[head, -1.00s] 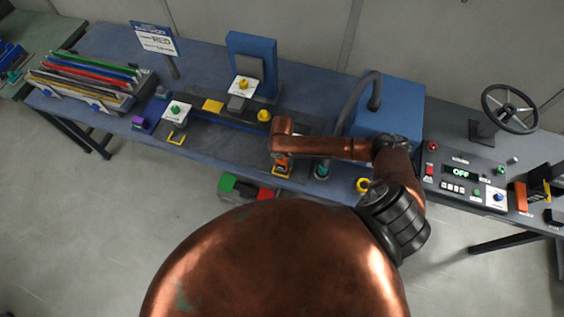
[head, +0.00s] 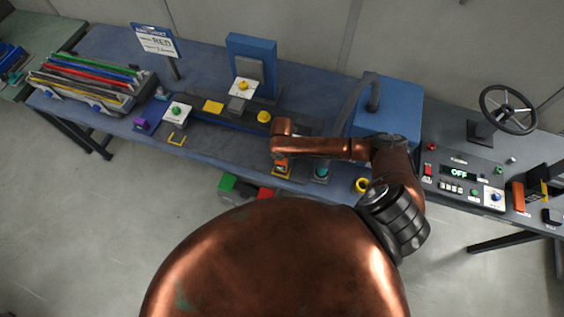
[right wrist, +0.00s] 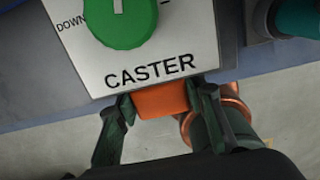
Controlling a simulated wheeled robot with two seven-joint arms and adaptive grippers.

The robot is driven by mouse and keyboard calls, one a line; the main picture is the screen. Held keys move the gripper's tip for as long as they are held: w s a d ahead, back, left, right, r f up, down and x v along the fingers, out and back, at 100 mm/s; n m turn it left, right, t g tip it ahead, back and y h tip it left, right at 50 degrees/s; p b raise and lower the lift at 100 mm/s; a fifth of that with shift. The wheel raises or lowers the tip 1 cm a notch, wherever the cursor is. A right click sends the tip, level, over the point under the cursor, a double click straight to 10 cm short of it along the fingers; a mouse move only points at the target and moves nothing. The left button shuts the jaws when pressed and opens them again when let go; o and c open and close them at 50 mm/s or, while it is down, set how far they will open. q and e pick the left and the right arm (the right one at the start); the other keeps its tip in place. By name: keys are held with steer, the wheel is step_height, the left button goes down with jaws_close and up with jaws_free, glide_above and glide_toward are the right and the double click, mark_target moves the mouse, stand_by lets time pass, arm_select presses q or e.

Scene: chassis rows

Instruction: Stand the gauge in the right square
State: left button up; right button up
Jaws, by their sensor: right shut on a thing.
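My right gripper (head: 280,157) reaches down at the front edge of the blue bench. It is shut on the orange gauge (head: 282,168). In the right wrist view, the gauge (right wrist: 161,100) shows as an orange block between the two dark fingers (right wrist: 160,108). In the head view the gauge is at the right yellow square (head: 274,175), partly hidden by the gripper. I cannot tell whether its base touches the bench. The left yellow square (head: 177,139) is empty. My left gripper is not in view.
A teal-topped cylinder (head: 321,172) stands just right of the gauge. A yellow ring (head: 361,185) is further right, by my forearm. A blue box (head: 392,108) with a grey hose stands behind. A purple block (head: 142,124) and panel rack (head: 92,83) are left.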

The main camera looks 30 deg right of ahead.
steer(key=shift+f, duration=0.75)
steer(key=shift+s+f, duration=0.1)
stand_by(0.9)
steer(key=o, duration=1.4)
step_height(320, 180, up, 12)
